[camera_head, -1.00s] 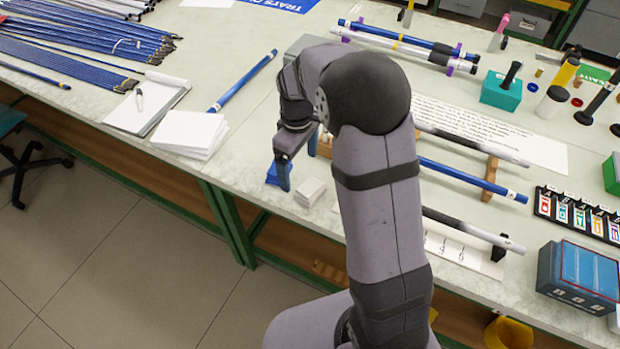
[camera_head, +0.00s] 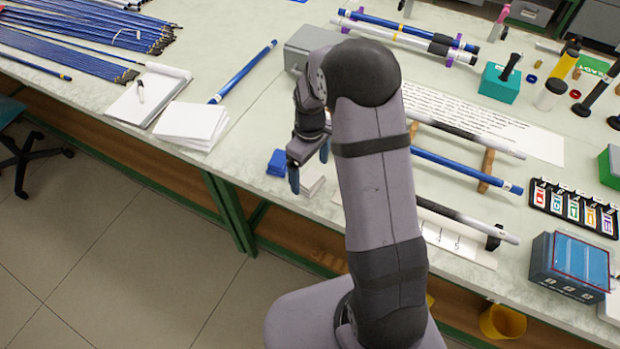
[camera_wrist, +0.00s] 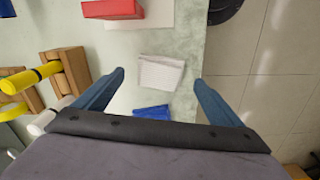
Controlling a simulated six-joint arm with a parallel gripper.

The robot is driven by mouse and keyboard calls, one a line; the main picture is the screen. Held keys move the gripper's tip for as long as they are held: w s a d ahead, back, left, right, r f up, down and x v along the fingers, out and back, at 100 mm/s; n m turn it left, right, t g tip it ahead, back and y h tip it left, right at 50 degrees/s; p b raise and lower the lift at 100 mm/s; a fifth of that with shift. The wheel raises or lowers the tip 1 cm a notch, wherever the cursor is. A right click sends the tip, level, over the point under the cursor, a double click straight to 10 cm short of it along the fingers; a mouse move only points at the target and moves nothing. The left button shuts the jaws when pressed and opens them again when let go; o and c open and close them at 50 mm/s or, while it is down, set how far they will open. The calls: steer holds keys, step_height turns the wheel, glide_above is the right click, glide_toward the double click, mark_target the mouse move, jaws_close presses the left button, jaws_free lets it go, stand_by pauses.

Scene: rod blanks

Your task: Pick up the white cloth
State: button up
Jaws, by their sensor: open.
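The white cloth (camera_head: 313,184) is a small folded square near the table's front edge. In the wrist view the white cloth (camera_wrist: 161,73) lies flat between the lines of my fingers. My gripper (camera_head: 309,166) is open and empty, pointing down above the table beside the cloth, and it hides part of the cloth in the head view. In the wrist view my gripper (camera_wrist: 158,79) has its two blue fingers apart, one to each side of the cloth. I cannot tell the height exactly.
A folded blue cloth (camera_head: 277,162) lies close by on the left; the wrist view shows the blue cloth (camera_wrist: 151,112) too. A red block (camera_wrist: 112,9) and a yellow rod (camera_wrist: 35,77) on wooden supports are near. A paper stack (camera_head: 190,125) lies further left.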

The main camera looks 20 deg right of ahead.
mark_target(310, 177)
steer(key=shift+f, duration=1.5)
steer(key=c, duration=1.1)
steer(key=shift+c, duration=0.2)
steer(key=shift+r, duration=0.1)
step_height(310, 177, up, 10)
steer(key=b, duration=0.1)
steer(key=shift+b, duration=0.3)
